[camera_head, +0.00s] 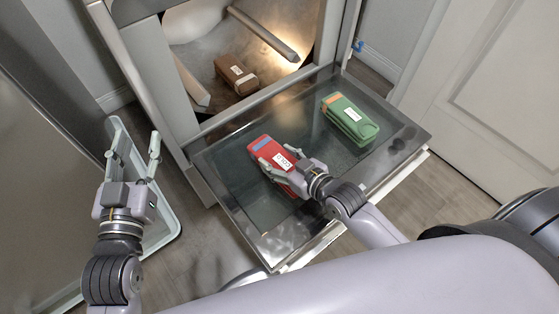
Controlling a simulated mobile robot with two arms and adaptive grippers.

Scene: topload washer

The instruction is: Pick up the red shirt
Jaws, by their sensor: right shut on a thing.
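The red shirt (262,146) looks like a folded red bundle with a blue patch at its far end and a white label. It is on the glass surface of the opened door (270,215), on its left half. My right gripper (279,162) is over the shirt, with its fingers shut on it and hiding part of its near end. Whether the shirt touches the glass is hard to tell. My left gripper (133,158) is at the left, open and empty, its fingers pointing away and apart.
A green bundle (349,119) lies on the right half of the door. A brown bundle (236,75) is inside the machine's cavity (205,55). A pale green-rimmed panel or tray (163,237) stands behind my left gripper. A white paneled door (500,90) is at the right.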

